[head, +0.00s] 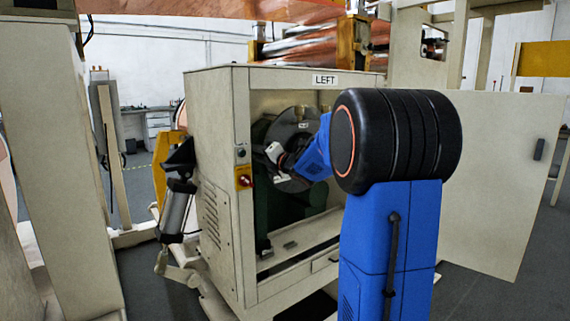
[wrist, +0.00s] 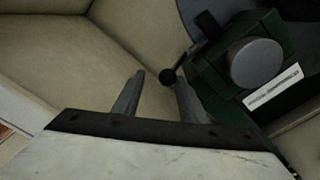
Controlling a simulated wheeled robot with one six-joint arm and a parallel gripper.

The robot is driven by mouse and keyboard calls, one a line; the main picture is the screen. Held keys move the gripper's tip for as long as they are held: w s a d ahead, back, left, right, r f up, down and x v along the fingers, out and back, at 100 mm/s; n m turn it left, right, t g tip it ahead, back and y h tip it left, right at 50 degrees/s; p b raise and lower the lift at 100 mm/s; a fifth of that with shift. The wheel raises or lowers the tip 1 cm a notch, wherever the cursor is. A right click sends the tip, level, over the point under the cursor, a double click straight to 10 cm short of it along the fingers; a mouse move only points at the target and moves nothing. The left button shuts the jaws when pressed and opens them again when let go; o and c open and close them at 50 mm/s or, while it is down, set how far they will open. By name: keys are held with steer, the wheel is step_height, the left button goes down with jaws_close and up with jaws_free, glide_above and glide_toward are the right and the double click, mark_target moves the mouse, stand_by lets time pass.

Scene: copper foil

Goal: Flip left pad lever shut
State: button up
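The machine cabinet marked LEFT (head: 325,79) stands open, with a dark round disc (head: 300,118) inside it. My gripper (head: 275,152) reaches into the cabinet in front of this disc; my blue arm hides part of the inside. In the wrist view my gripper (wrist: 160,84) has two grey fingers spread apart with nothing between them. The lever is too small to make out in the head view.
In the wrist view a dark green block (wrist: 235,30) with a grey round cap (wrist: 257,63) and a white label (wrist: 273,87) lies right of the fingers. Beige cabinet walls (wrist: 60,35) enclose the left. The cabinet door (head: 500,180) is swung open at right.

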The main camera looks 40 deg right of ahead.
steer(key=s+d, duration=0.1)
steer(key=s, duration=1.4)
steer(key=shift+d, duration=0.2)
